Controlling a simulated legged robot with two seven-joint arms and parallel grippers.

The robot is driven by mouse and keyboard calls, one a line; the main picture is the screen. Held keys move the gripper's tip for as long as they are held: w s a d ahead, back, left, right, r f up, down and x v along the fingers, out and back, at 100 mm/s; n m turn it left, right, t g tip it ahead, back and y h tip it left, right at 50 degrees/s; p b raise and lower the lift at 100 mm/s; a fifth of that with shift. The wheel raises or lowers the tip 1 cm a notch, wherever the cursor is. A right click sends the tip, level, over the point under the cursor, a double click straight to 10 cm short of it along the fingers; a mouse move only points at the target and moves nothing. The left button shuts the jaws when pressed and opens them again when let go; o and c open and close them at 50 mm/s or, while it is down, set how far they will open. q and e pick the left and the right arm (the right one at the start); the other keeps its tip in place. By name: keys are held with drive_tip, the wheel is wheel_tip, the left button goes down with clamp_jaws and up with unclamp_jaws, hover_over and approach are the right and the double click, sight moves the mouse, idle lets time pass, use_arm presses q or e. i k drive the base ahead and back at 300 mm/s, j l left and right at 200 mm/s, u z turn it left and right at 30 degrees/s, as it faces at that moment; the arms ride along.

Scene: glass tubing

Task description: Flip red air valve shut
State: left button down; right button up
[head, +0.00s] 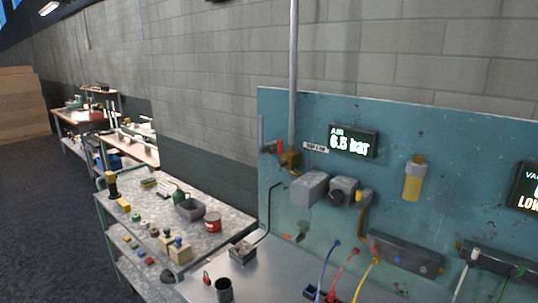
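The red air valve handle (279,146) is a small red piece at the upper left of the teal panel (400,140). It stands roughly upright beside a brass valve body (290,160), at the foot of a grey vertical pipe (294,70). A small white label sits just right of it, too small to read surely. The air display (353,142) to the right reads 6.5 bar. Neither of my grippers is in view, and nothing touches the valve.
Grey boxy units (310,188) and a yellow cylinder (413,180) are mounted on the panel. Coloured hoses (325,265) run over the metal bench below, where a dark cup (223,290) stands. A cart (150,207) with a red can (213,222) stands left; floor is open farther left.

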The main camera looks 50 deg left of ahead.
sight(284, 163)
drive_tip(key=u, duration=1.45)
drive_tip(key=i+j, duration=1.2)
drive_tip(key=i+z, duration=0.05)
